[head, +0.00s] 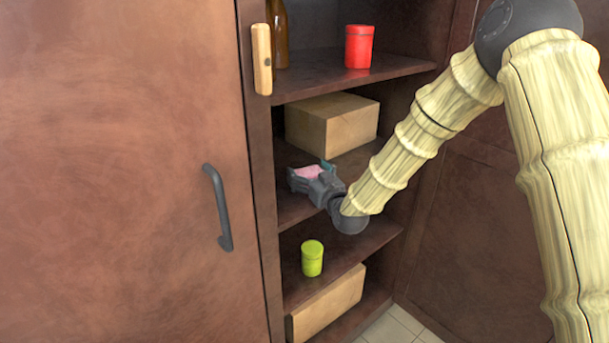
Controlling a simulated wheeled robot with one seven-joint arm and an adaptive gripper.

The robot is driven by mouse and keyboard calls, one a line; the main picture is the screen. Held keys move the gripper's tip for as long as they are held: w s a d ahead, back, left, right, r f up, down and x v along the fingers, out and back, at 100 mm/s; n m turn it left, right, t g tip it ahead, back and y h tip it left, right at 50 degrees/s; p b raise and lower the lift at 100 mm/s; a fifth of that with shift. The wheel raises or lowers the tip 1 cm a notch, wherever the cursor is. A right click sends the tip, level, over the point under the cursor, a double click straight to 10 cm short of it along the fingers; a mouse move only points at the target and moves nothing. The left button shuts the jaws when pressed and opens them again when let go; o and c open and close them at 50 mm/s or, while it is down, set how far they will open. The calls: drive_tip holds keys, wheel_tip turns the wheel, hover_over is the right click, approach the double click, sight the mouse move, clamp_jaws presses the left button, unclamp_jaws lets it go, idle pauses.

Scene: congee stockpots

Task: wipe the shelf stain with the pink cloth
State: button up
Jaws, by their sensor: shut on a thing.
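My gripper (305,178) is shut on the pink cloth (309,172), which shows as a small patch between the fingers. I cannot tell whether the cloth touches the shelf. No stain is visible; the gripper and arm cover part of this shelf.
A red canister (358,47) and a brown bottle (279,35) stand on the shelf above. A green canister (312,258) and another box (327,302) are below. A closed door (120,170) with a handle (218,208) is left.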

sight(316, 168)
drive_tip(key=shift+w+d+f, duration=0.1)
drive_tip(key=shift+w+d, duration=0.35)
drive_tip(key=shift+d, duration=0.2)
drive_tip(key=shift+w+d, duration=0.4)
drive_tip(key=shift+d, duration=0.2)
drive_tip(key=shift+a, duration=0.1)
drive_tip(key=shift+s+a+b, duration=0.2)
drive_tip(key=shift+s+a, duration=1)
drive_tip(key=shift+a, duration=0.4)
drive_tip(key=shift+s+a+b, duration=0.2)
drive_tip(key=shift+s+a, duration=0.95)
drive_tip(key=shift+a, duration=0.5)
drive_tip(key=shift+s+a+b, duration=0.2)
drive_tip(key=shift+s+a, duration=1)
drive_tip(key=shift+a, duration=0.4)
